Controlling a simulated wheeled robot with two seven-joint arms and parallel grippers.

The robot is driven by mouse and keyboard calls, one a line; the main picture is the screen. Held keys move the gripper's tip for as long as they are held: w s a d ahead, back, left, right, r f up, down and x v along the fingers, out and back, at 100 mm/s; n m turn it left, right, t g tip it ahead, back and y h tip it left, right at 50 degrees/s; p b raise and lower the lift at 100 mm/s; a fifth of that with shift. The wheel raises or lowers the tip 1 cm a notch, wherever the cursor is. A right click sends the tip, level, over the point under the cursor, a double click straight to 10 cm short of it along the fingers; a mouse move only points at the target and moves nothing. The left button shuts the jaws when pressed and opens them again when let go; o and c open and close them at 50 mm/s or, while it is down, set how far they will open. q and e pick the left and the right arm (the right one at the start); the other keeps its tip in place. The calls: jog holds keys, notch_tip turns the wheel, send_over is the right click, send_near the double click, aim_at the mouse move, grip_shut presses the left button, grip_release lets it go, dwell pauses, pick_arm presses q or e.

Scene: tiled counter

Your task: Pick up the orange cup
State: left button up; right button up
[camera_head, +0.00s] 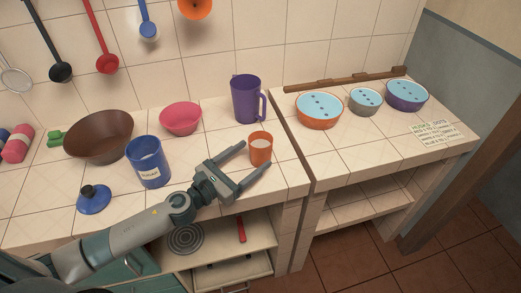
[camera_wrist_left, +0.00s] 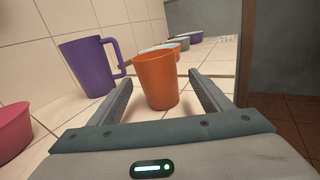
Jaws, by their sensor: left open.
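The orange cup (camera_head: 261,151) stands upright on the tiled counter near its front right corner, with a pale inside or content. In the left wrist view the orange cup (camera_wrist_left: 157,80) shows between the two fingers. My left gripper (camera_head: 257,160) is open, with one finger on each side of the cup. In the left wrist view a small gap shows between the cup and each finger, so neither appears to touch it. The lower part of the cup faces my left gripper (camera_wrist_left: 160,90). My right gripper is not in view.
A purple jug (camera_head: 246,99) stands behind the cup. A pink bowl (camera_head: 180,119), a blue canister (camera_head: 148,163) and its blue lid (camera_head: 94,199) are to the left. Several bowls with blue tops, such as an orange one (camera_head: 319,110), stand on the counter at right.

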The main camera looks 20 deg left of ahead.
aim_at(268, 144)
pick_arm(q)
jog(key=shift+w, duration=0.1)
jog(key=shift+w+d+f+p, duration=0.15)
jog(key=shift+w+p, duration=0.15)
jog(key=shift+w, duration=0.3)
jog(key=shift+f+p+x, duration=0.1)
jog(key=shift+p+x, duration=0.2)
jog(key=shift+x, duration=0.65)
jog(key=shift+f+p+x, duration=0.15)
jog(key=shift+p+x, duration=0.1)
jog(key=shift+x, duration=0.7)
jog(key=c, duration=1.2)
